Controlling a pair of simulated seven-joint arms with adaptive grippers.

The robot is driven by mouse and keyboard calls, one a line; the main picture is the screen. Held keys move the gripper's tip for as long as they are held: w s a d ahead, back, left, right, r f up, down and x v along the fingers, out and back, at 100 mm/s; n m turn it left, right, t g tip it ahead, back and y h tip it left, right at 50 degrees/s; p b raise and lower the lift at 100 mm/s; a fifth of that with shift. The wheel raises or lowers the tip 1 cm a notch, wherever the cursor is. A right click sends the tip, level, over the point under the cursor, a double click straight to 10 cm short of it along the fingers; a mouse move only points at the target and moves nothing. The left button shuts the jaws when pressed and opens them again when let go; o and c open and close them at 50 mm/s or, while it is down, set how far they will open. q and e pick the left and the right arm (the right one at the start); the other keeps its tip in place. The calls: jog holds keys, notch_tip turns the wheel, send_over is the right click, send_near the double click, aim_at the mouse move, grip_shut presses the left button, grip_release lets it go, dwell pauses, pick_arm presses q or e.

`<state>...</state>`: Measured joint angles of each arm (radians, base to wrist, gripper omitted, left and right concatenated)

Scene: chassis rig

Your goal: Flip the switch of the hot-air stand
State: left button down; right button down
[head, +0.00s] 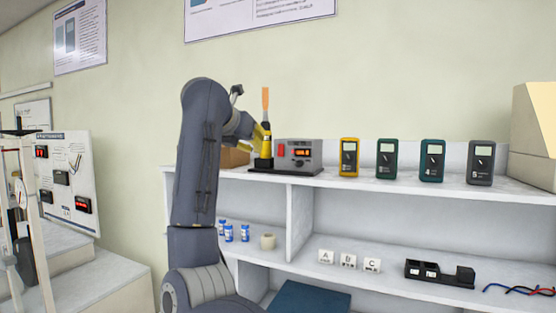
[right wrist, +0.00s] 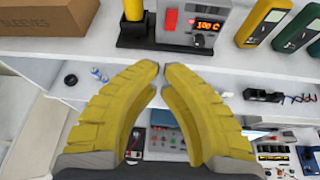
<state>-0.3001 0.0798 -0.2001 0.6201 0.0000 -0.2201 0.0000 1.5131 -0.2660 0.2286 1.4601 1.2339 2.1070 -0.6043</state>
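The hot-air stand (head: 299,154) is a grey box with a lit orange display and a red switch (head: 281,151), on the white shelf top. The switch also shows in the right wrist view (right wrist: 170,20), at the box's left front. An upright yellow-orange tool (head: 265,105) stands in a black holder at the box's left. My right gripper (head: 258,131) is in front of the stand's left side, partly overlapping the tool in view. Its yellow fingers (right wrist: 161,69) have their tips almost together with nothing between them, apart from the switch. My left gripper is not in view.
Several multimeters (head: 349,157) stand to the right of the stand. A brown box (right wrist: 55,17) is to its left. Lower shelves hold blue-labelled bottles (head: 229,233), a tape roll, letter blocks (head: 348,262) and a black holder. A panel board (head: 65,180) is at far left.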

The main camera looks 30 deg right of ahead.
aim_at(281, 150)
jog(key=shift+s+d+g, duration=0.4)
jog(key=shift+s, duration=0.25)
jog(key=shift+f, duration=0.1)
jog(key=x, duration=0.8)
jog(key=r+x, duration=0.1)
jog(key=x, duration=0.3)
jog(key=shift+w+d+f, duration=0.15)
jog(key=shift+d, duration=0.3)
jog(key=shift+w+d+f, duration=0.1)
jog(key=shift+w+d, duration=0.35)
jog(key=shift+d, duration=0.1)
